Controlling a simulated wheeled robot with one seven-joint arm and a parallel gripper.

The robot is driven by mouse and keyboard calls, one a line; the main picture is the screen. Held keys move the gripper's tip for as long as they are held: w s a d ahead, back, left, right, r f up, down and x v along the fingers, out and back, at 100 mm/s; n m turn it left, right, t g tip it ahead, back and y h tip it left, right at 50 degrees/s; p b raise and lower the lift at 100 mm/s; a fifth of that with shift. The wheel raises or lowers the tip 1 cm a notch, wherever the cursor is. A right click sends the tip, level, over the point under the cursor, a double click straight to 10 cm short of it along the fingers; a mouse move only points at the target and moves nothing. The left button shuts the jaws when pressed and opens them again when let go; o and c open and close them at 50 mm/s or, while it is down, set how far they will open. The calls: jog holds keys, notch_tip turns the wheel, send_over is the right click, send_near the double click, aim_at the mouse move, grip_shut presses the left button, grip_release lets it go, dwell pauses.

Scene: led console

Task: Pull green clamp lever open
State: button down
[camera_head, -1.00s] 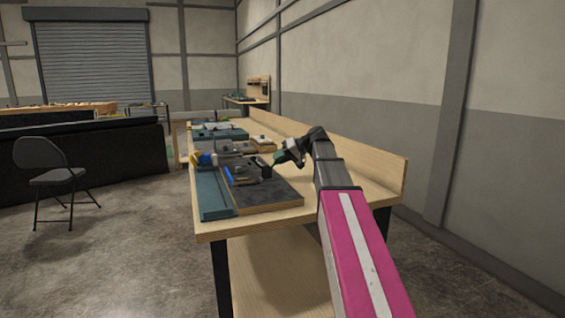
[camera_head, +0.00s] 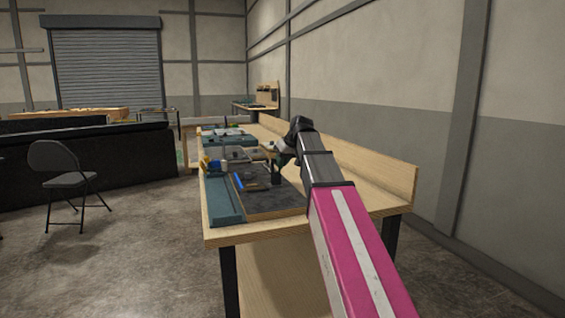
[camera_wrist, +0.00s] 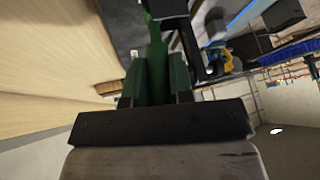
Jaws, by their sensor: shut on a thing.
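The green clamp lever (camera_wrist: 154,45) shows in the wrist view as a narrow green bar at the top centre. It runs down between the fingers of my gripper (camera_wrist: 157,80), which is shut on it. The fingers hide its lower part. In the head view my gripper (camera_head: 277,160) is over the dark board on the bench. The lever cannot be made out there, as the wrist and gripper cover that spot.
The dark board (camera_head: 262,203) lies on the wooden workbench (camera_head: 240,238), beside a teal strip (camera_head: 223,204). A blue bar (camera_head: 238,181) and yellow parts (camera_head: 206,163) are to the left. A raised wooden edge (camera_head: 385,175) runs along the wall side. A chair (camera_head: 62,170) stands away on the floor.

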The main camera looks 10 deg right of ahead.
dwell(0.4)
jog(key=c, duration=1)
grip_release()
jog(key=shift+a, duration=0.1)
jog(key=v, duration=1)
jog(key=shift+s+r, duration=0.25)
jog(key=shift+r, duration=0.05)
